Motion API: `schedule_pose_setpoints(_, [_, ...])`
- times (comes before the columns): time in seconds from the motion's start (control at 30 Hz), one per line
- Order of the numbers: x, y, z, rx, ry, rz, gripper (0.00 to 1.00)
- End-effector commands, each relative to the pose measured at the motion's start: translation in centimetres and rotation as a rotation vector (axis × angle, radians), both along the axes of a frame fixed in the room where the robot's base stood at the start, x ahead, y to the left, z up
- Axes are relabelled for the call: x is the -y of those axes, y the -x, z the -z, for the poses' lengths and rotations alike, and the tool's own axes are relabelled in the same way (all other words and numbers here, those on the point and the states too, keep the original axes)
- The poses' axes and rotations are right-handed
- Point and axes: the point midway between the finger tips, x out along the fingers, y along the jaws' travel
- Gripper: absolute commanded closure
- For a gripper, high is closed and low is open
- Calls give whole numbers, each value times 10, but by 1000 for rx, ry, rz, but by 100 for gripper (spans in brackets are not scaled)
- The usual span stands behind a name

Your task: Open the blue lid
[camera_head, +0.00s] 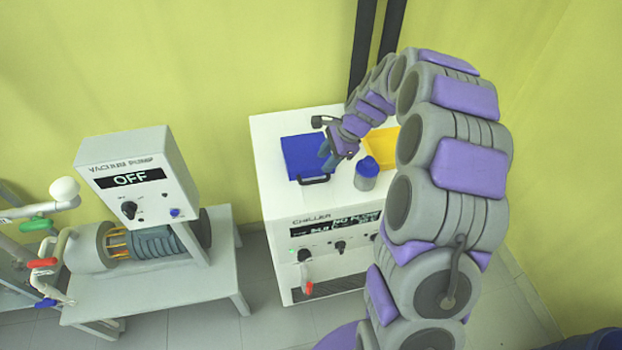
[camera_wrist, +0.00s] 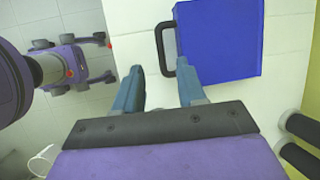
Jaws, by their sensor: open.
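The blue lid (camera_head: 302,157) is a flat square panel on top of the white chiller (camera_head: 277,129), with a black handle (camera_head: 313,180) along its front edge. It lies flat and looks shut. In the wrist view the blue lid (camera_wrist: 220,40) is at the top, and its black handle (camera_wrist: 164,50) sticks out from its left edge. My gripper (camera_head: 328,160) is above the lid's right part in the head view. In the wrist view my gripper (camera_wrist: 160,88) is open and empty, with its two fingers apart, pointing toward the handle. The handle is not between the fingertips.
A vacuum pump (camera_head: 137,185) reading OFF is on a bench at left.

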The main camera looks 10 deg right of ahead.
Motion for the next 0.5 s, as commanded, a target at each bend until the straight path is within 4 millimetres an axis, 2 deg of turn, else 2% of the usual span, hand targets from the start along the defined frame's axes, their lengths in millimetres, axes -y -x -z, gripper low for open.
schedule_pose_setpoints(0.03, [-3, -1, 12, -2, -3, 0, 60])
schedule_pose_setpoints(0.3, [-23, -9, 61, -4, -1, -2, 60])
schedule_pose_setpoints(0.5, [-39, -13, 85, -1, 3, -2, 60])
